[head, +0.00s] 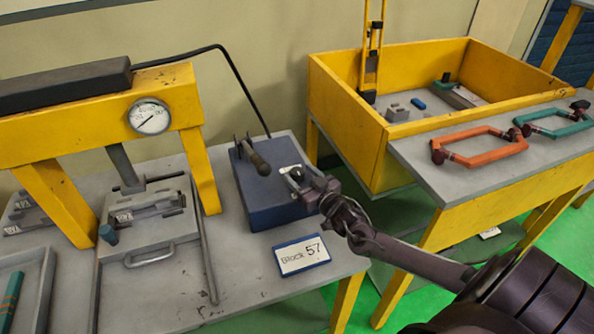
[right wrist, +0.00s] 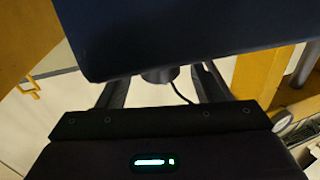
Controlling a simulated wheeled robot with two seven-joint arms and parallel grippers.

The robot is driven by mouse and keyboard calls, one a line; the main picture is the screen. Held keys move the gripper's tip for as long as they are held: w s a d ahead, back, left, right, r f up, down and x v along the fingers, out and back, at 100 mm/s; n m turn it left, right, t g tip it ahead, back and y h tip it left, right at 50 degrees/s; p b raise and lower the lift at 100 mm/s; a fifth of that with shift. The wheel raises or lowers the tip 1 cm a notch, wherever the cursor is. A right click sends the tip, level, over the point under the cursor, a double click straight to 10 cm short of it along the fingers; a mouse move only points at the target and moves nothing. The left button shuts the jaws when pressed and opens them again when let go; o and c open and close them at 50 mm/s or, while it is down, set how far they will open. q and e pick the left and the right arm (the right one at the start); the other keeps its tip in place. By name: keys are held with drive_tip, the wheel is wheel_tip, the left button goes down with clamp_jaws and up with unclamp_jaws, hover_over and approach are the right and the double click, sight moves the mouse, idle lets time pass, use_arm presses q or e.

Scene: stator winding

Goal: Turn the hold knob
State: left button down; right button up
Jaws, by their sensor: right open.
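A blue box (head: 262,190) stands on the grey bench, with a lever (head: 256,158) that has a dark rounded grip on its top. My right gripper (head: 296,180) is at the right side of this box, coming in from the right. In the right wrist view, the box (right wrist: 190,35) fills the upper part. A short dark round knob (right wrist: 160,75) shows at its edge, between my two open fingers (right wrist: 160,90). There is a visible gap on each side of it. In the head view my gripper hides the knob. My left gripper is out of view.
A sign reading "Block 57" (head: 302,256) lies in front of the box. A yellow press frame with a gauge (head: 150,116) stands at left. A black cable (head: 235,75) runs behind. A yellow bin (head: 375,140) and a table with orange (head: 480,157) and green handled frames are at right.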

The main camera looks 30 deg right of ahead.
drive_tip(key=shift+w, duration=0.6)
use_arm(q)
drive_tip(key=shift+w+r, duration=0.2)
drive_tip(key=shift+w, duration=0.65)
use_arm(e)
drive_tip(key=shift+w, duration=0.5)
drive_tip(key=c, duration=1)
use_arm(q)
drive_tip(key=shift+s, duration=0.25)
use_arm(e)
drive_tip(key=shift+o, duration=0.2)
drive_tip(key=shift+a, duration=0.1)
